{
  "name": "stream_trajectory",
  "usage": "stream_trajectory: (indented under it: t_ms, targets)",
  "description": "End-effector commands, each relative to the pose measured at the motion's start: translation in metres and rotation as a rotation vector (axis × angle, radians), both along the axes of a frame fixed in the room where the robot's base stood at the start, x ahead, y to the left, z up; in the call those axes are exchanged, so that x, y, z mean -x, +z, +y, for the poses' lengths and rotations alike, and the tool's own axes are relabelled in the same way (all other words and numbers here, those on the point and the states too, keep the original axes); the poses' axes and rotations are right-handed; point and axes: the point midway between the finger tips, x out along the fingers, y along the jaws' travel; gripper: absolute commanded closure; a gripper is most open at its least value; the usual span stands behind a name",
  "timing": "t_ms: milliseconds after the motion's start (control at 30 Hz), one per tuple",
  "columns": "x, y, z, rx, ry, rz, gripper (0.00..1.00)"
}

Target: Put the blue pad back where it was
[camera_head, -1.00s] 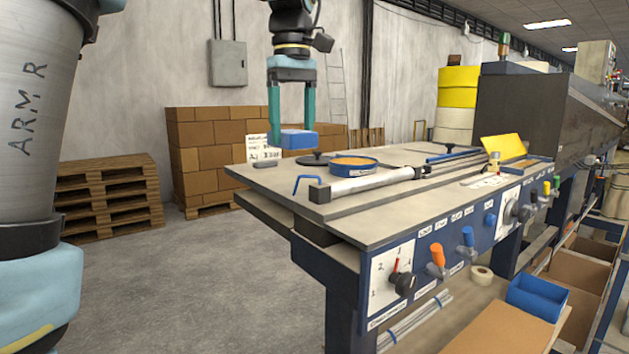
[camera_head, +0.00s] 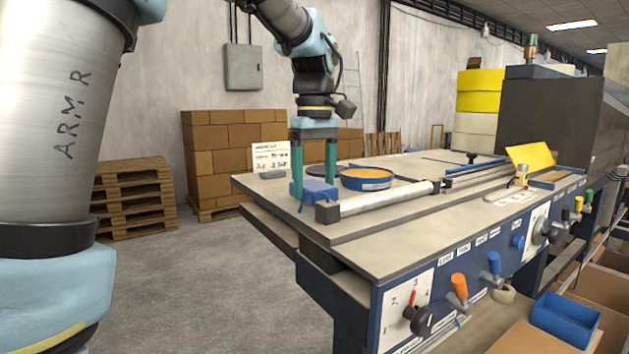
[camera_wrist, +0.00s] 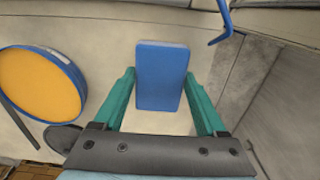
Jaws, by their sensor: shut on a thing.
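The blue pad (camera_head: 320,190) is between the two teal fingers of my gripper (camera_head: 314,192), at the near left part of the table (camera_head: 400,225). In the wrist view the pad (camera_wrist: 161,75) lies flat between the fingertips, which close on its two long sides. My gripper (camera_wrist: 160,78) points down. The pad is at or just above the tabletop; I cannot tell whether it touches. The fingers partly hide the pad in the head view.
A round blue-rimmed tin with an orange top (camera_head: 366,178) stands right of the pad. A grey roller bar (camera_head: 385,199) lies just in front. A blue hooked handle (camera_wrist: 228,20) is close by, at the table edge. A white sign (camera_head: 270,160) stands behind.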

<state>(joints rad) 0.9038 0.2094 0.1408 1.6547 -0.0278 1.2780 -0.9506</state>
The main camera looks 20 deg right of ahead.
Motion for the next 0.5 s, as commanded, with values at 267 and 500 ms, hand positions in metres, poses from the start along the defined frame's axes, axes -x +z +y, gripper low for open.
stream_trajectory:
  t_ms: [267, 500]
  targets:
    - [0.0, -0.0025, 0.0, 0.0, 0.0, 0.0, 0.71]
    - [-0.0001, -0.0046, 0.0, 0.0, 0.0, 0.0, 0.13]
